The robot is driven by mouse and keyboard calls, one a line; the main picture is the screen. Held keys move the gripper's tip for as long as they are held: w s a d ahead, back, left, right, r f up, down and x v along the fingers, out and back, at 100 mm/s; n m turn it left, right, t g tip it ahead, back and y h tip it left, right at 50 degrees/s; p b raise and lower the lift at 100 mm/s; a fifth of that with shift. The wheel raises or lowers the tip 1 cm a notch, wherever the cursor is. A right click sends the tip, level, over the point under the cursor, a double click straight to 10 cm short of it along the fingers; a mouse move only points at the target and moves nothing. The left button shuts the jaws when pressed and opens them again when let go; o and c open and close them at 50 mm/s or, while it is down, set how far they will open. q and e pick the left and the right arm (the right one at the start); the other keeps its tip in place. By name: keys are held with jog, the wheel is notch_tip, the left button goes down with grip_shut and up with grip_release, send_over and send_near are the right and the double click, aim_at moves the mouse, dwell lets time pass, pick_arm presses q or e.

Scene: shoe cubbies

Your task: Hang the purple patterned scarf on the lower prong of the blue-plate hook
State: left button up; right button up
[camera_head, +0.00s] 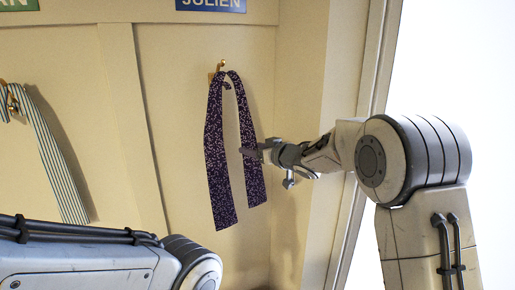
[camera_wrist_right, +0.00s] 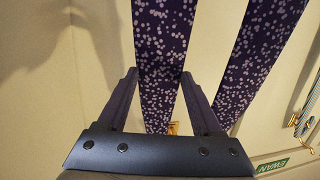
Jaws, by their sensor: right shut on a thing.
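The purple patterned scarf (camera_head: 216,150) hangs in two long tails from the brass hook (camera_head: 221,64) below the blue plate (camera_head: 210,4) marked JULIEN. Its fold lies at the hook, under the raised upper prong. The lower prong (camera_head: 227,86) shows small and dark beneath the fold; I cannot tell how fully the fold sits on it. My right gripper (camera_head: 250,152) is at the right tail, about mid-length, and shut on the scarf. In the right wrist view one scarf tail (camera_wrist_right: 162,45) runs between its fingers. My left gripper is out of view.
A striped scarf (camera_head: 55,155) hangs on another hook (camera_head: 10,98) at the left, under a green plate (camera_head: 18,4). A vertical divider (camera_head: 135,120) separates the two bays. A side panel (camera_head: 312,90) stands close right of the purple scarf.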

aim_at(252, 145)
jog(key=shift+w+a+p, duration=0.3)
jog(key=shift+w+p, duration=0.2)
jog(key=shift+w, duration=0.2)
jog(key=shift+w+a+p, duration=0.3)
jog(key=shift+w+p, duration=0.2)
jog(key=shift+w, duration=0.2)
jog(key=shift+w+a+f, duration=0.2)
jog(key=shift+w+f, duration=0.3)
jog(key=shift+f, duration=0.15)
jog(key=o, duration=1.4)
jog(key=shift+o, duration=0.2)
jog(key=shift+s+d, duration=0.1)
jog(key=shift+s, duration=0.05)
